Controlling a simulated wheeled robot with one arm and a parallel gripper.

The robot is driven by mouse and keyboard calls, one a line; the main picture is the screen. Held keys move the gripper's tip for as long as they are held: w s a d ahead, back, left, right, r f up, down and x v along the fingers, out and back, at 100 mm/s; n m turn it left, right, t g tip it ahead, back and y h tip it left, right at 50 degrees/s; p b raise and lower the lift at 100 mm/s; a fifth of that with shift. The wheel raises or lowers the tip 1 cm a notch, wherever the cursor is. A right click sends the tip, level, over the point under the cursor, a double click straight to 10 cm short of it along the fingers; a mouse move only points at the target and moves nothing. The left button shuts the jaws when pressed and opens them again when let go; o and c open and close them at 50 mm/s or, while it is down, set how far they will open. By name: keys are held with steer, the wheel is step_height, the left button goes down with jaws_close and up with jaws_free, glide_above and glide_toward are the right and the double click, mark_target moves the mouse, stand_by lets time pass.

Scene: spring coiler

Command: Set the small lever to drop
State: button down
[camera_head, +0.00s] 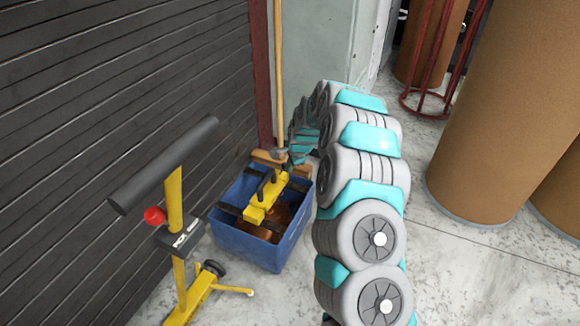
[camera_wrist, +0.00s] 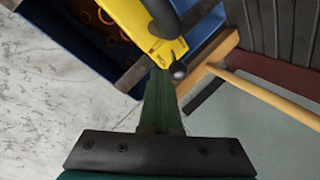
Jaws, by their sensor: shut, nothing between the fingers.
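A yellow metal part (camera_wrist: 140,18) with small dark markings near its end fills the top middle of the wrist view. It also shows in the head view (camera_head: 258,209), above the blue crate. A small black lever with a round knob (camera_wrist: 179,71) sits at its end; I cannot read which position it is set to. A thicker dark handle (camera_wrist: 163,16) curves over the yellow part. My gripper (camera_wrist: 160,76) is shut and empty, its dark green fingertips just left of the knob. I cannot tell whether they touch it. In the head view my gripper (camera_head: 291,150) is partly hidden and small.
The blue crate (camera_head: 248,247) holds brownish coils and dark bars. A yellow stand (camera_head: 176,215) with a black crossbar and red knob stands at left. A wooden pole (camera_head: 278,75) rises behind the crate.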

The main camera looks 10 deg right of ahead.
steer(key=shift+w+a+r+h+p, duration=0.2)
steer(key=shift+h+p, duration=0.1)
steer(key=shift+p, duration=0.35)
steer(key=shift+w+a+r+n+g+h+p, duration=0.15)
steer(key=shift+w+a+g+h+p, duration=0.25)
steer(key=shift+a+g+h, duration=0.35)
steer(key=shift+w+a+r+n+g+h+p, duration=0.15)
steer(key=shift+w+a+g+h, duration=0.45)
steer(key=shift+h, duration=0.25)
steer(key=shift+a+r+g+h, duration=0.1)
steer(key=shift+a+g+h, duration=0.05)
steer(key=shift+g+h, duration=0.15)
steer(key=shift+w+a+b, duration=0.2)
steer(key=shift+a+b, duration=0.05)
steer(key=shift+b, duration=0.35)
steer(key=shift+r, duration=0.2)
steer(key=shift+r, duration=0.75)
